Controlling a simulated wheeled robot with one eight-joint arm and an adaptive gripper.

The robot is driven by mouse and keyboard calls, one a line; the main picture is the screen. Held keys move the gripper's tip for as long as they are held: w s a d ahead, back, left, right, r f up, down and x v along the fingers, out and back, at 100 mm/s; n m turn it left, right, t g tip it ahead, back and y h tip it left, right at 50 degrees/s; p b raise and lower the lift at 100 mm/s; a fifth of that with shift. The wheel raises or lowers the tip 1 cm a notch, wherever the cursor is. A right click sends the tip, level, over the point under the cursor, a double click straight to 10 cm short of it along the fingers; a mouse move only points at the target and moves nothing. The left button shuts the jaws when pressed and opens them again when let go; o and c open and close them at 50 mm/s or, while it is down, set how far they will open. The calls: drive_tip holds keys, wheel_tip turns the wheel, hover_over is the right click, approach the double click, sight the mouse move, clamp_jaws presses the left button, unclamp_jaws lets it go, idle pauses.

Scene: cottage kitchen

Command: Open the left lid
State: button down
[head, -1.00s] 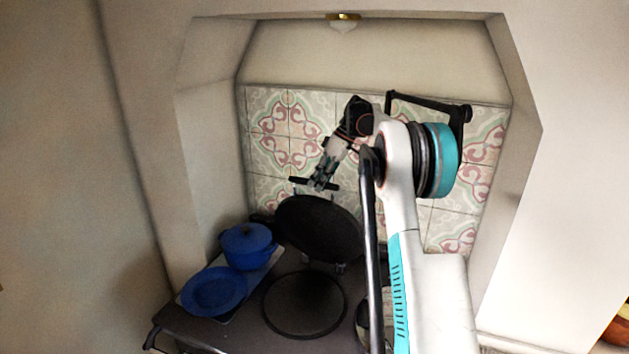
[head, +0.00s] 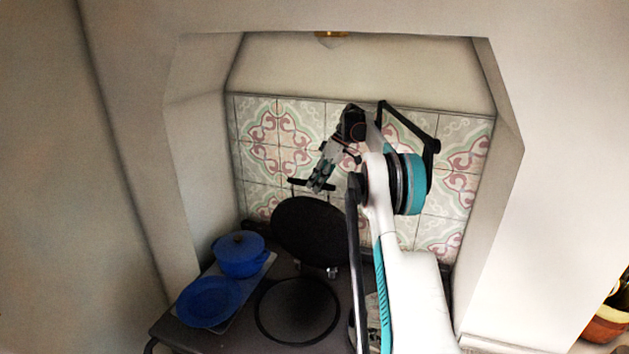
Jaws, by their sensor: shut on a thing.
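The left lid (head: 308,232) is a round black disc on the dark stove, raised steeply on its hinge. Its underside faces me. The round left hotplate (head: 298,309) lies uncovered in front of it. The lid's dark handle bar (head: 297,181) shows above the lid's upper edge. My gripper (head: 318,183) reaches down from the upper right and is shut on this handle bar. My arm covers the right part of the stove.
A blue lidded pot (head: 239,256) and a blue plate (head: 208,302) stand on the left of the stove (head: 180,330). The patterned tile wall (head: 262,130) is close behind the lid and gripper. Alcove walls enclose both sides.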

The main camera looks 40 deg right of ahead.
drive_tip(key=shift+w+d+f+y+p, duration=0.15)
drive_tip(key=shift+w+d+p, duration=0.25)
drive_tip(key=shift+d+p, duration=0.3)
drive_tip(key=shift+w+d+y+p, duration=0.15)
drive_tip(key=shift+w+d+p, duration=0.35)
drive_tip(key=shift+p, duration=0.3)
drive_tip(key=shift+d, duration=0.1)
drive_tip(key=c, duration=1.6)
unclamp_jaws()
drive_tip(key=shift+f, duration=0.1)
drive_tip(key=shift+o, duration=0.7)
drive_tip(key=shift+w+d, duration=0.1)
drive_tip(key=shift+w, duration=0.15)
drive_tip(key=shift+s, duration=0.1)
drive_tip(key=shift+s+a+b, duration=0.1)
drive_tip(key=shift+a+b, duration=0.15)
drive_tip(key=shift+b, duration=0.05)
